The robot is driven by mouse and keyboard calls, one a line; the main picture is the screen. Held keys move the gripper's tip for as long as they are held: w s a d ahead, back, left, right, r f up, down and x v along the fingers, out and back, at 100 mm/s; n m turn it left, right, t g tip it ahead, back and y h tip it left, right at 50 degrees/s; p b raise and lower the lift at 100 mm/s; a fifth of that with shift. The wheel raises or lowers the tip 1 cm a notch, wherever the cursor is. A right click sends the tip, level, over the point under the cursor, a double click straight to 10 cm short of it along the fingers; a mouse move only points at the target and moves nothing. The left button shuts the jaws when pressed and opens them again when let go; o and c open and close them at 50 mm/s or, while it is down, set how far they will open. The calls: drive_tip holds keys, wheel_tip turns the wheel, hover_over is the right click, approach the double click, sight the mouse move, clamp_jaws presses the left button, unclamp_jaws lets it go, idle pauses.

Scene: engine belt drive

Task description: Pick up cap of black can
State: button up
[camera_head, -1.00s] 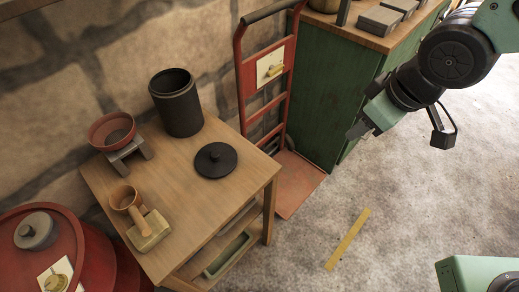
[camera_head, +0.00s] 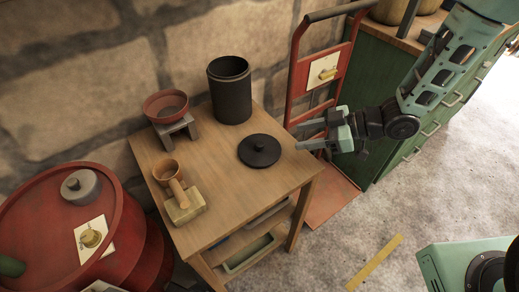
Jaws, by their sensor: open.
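The black can (camera_head: 230,90) stands upright and open-topped at the back of the small wooden table (camera_head: 222,185). Its round black cap (camera_head: 259,151) lies flat on the table, in front and to the right of the can, with a small knob on top. My gripper (camera_head: 306,136) is to the right of the cap and apart from it, near the table's right edge. Its fingers point left toward the cap. They are spread and hold nothing.
A red bowl on a grey stand (camera_head: 167,106) is left of the can. A wooden cup (camera_head: 167,172) and a yellowish block (camera_head: 185,205) sit at the table's left. A red hand truck (camera_head: 322,72) stands behind my gripper. A red drum (camera_head: 60,225) is at lower left.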

sight(261, 143)
drive_tip(key=p+x, duration=0.1)
drive_tip(key=x, duration=1)
drive_tip(key=shift+a+f, duration=0.1)
drive_tip(key=shift+a, duration=0.2)
clamp_jaws()
